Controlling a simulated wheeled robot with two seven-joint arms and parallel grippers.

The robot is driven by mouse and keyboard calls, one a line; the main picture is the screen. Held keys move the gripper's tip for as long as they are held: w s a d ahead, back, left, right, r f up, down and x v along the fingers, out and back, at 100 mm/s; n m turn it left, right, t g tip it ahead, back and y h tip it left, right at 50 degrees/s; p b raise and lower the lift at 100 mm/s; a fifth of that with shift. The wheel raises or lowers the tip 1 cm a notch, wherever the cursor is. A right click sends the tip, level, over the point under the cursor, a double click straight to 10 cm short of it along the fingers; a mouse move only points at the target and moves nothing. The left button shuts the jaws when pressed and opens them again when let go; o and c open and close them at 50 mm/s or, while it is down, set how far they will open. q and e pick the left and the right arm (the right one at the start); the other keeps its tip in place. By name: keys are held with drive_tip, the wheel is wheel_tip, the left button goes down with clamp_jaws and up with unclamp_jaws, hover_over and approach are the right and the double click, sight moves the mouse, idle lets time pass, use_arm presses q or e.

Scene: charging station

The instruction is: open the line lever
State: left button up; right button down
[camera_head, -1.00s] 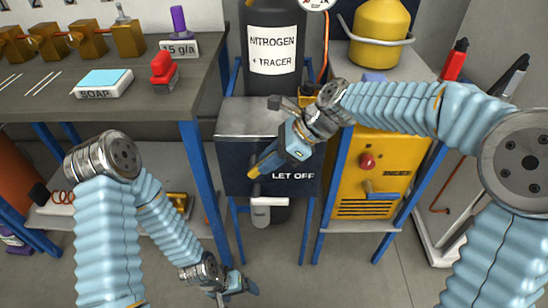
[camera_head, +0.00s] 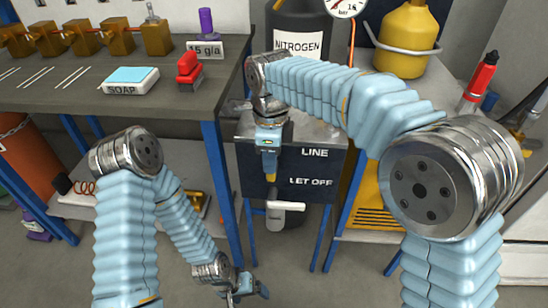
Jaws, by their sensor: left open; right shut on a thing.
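The dark metal box (camera_head: 325,170) carries the labels LINE and LET OFF on its front. My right gripper (camera_head: 270,172) points down in front of the box, left of the LINE label, and is shut. It covers the spot beside that label, so the line lever there is hidden in its jaws. Below it, a pale horizontal handle (camera_head: 290,206) and a grey spout (camera_head: 281,220) stick out by the LET OFF label. My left gripper (camera_head: 247,291) hangs low over the floor, open and empty, away from the box.
A nitrogen cylinder (camera_head: 300,44) stands behind the box. A yellow cabinet (camera_head: 366,205) is at the right, partly behind my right arm.

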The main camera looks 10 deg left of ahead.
drive_tip(key=shift+a, duration=0.1)
idle(0.4)
drive_tip(key=c, duration=1.1)
unclamp_jaws()
drive_tip(key=shift+f, duration=0.1)
wheel_tip(320, 180, up, 14)
drive_tip(key=shift+a+f, duration=0.1)
drive_tip(key=shift+a, duration=0.05)
drive_tip(key=shift+s, duration=0.1)
